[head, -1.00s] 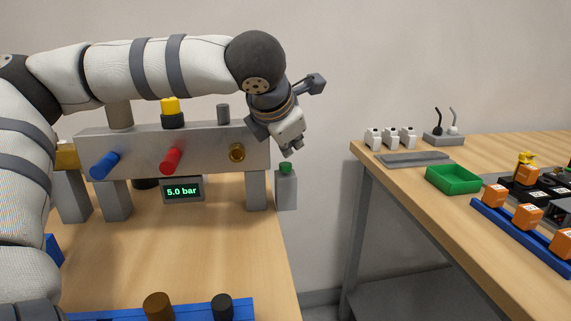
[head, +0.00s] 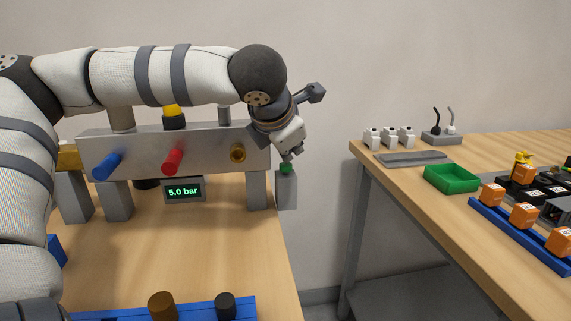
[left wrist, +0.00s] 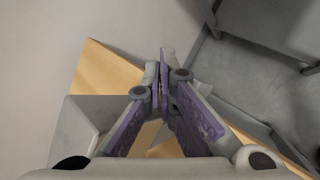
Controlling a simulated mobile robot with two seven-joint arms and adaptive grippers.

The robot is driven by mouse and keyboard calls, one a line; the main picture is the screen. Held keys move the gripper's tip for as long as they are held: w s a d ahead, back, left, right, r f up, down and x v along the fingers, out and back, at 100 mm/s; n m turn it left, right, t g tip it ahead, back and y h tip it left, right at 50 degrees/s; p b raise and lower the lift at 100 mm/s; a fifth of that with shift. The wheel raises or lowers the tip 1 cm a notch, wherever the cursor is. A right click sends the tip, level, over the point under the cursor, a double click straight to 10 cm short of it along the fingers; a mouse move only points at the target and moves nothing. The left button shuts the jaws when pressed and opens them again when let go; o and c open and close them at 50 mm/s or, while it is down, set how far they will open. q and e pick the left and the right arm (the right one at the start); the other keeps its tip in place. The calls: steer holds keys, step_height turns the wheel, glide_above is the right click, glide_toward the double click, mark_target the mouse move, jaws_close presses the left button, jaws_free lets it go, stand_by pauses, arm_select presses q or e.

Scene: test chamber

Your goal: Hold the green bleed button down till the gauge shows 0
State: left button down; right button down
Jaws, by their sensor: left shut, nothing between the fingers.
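The green bleed button (head: 286,168) sits on top of a small grey box (head: 287,190) at the right end of the grey manifold block (head: 210,150). My left gripper (head: 286,157) is shut and empty, pointing down with its fingertips just above or touching the button; I cannot tell which. The gauge (head: 184,190) under the block reads 5.0 bar. In the left wrist view my left gripper's fingers (left wrist: 165,60) are together, and the button is hidden. My right gripper is not in view.
The block carries blue (head: 106,166) and red (head: 172,161) handles and a brass port (head: 238,153). A gap separates this table from the right table (head: 400,185), which holds a green tray (head: 451,179) and orange blocks in a blue rack (head: 510,235).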

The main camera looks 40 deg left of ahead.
mark_target(289, 165)
arm_select(q)
steer(key=shift+f, duration=0.55)
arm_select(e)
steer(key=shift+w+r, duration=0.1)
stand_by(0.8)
